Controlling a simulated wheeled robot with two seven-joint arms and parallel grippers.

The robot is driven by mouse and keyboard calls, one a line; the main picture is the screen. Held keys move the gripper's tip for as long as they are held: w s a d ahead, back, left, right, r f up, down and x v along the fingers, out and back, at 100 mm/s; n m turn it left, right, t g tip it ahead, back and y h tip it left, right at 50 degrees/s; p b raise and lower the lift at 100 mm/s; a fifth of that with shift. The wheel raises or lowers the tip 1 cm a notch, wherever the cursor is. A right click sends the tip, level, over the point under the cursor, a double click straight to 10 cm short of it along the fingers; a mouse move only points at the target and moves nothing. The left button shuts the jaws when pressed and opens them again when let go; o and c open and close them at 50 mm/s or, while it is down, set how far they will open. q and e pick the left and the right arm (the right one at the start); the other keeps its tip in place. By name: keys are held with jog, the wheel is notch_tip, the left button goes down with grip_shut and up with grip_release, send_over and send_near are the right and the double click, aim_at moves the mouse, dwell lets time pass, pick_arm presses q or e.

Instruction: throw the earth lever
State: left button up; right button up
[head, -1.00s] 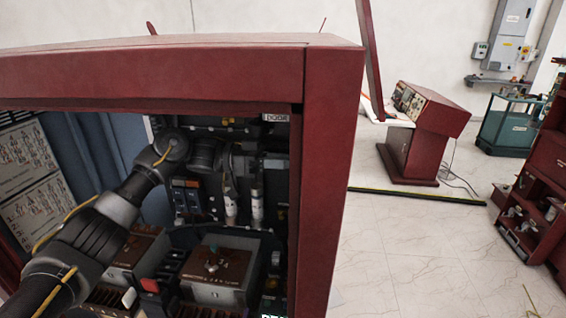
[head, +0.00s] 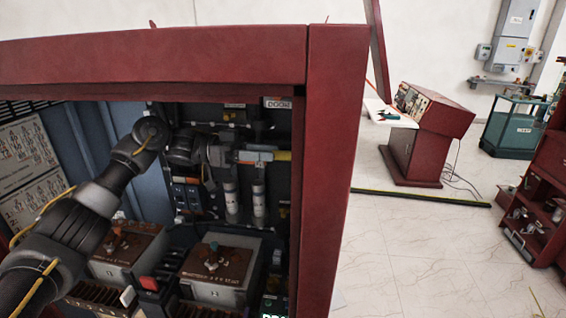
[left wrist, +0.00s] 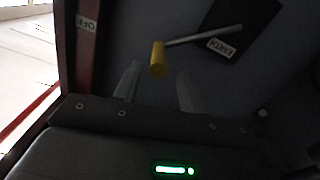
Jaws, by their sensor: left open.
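The earth lever shows in the left wrist view as a grey rod with a yellow grip (left wrist: 158,58) at its end, beside a label (left wrist: 222,46) that seems to read EARTH. In the head view a yellow bar (head: 283,155), likely the same grip, shows inside the red cabinet near its right post. My left gripper (head: 262,154) points right at it. In the left wrist view its two fingers (left wrist: 158,72) are open, one on each side of the yellow grip. I cannot tell whether they touch it. My right gripper is not in view.
The red cabinet frame (head: 333,170) stands close to the right of my gripper. Several fuse-like cylinders (head: 231,203) stand below it, and brown-topped boxes (head: 222,264) lie lower. An OFF label (left wrist: 86,23) shows in the left wrist view.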

pick_arm(q)
jog(key=shift+w+a+b, duration=0.2)
jog(key=shift+a+b, duration=0.25)
jog(key=shift+a, duration=0.9)
jog(key=shift+w+a+b, duration=0.2)
jog(key=shift+a+b, duration=0.2)
jog(key=shift+a, duration=0.95)
